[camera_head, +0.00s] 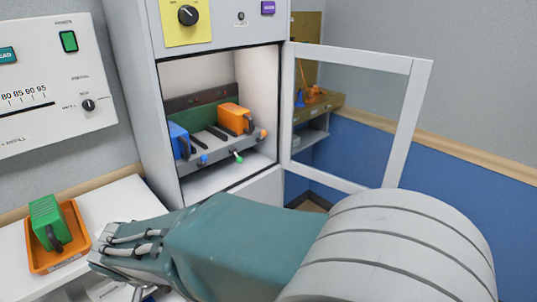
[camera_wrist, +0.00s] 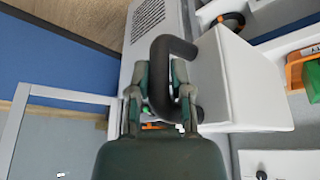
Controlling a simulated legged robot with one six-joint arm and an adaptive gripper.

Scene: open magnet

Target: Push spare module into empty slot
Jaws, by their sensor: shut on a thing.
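My gripper (camera_wrist: 161,78) is shut on a black handle (camera_wrist: 174,46) in the wrist view. The handle appears to belong to a pale white block (camera_wrist: 245,82), whose far end is unclear. In the head view my forearm and wrist hide most of the gripper and what it holds. A green module (camera_head: 47,220) with a dark handle sits in an orange tray (camera_head: 70,264) at the left. In the open cabinet, a blue module (camera_head: 178,140) and an orange module (camera_head: 234,117) stand in the rack (camera_head: 222,150). An empty slot (camera_head: 208,138) lies between them.
The cabinet door (camera_head: 408,125) with a clear pane stands open at the right. The rack's front edge carries blue, green (camera_head: 238,156) and orange knobs. A white control panel (camera_head: 45,80) is on the left wall above the white counter (camera_head: 118,200).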

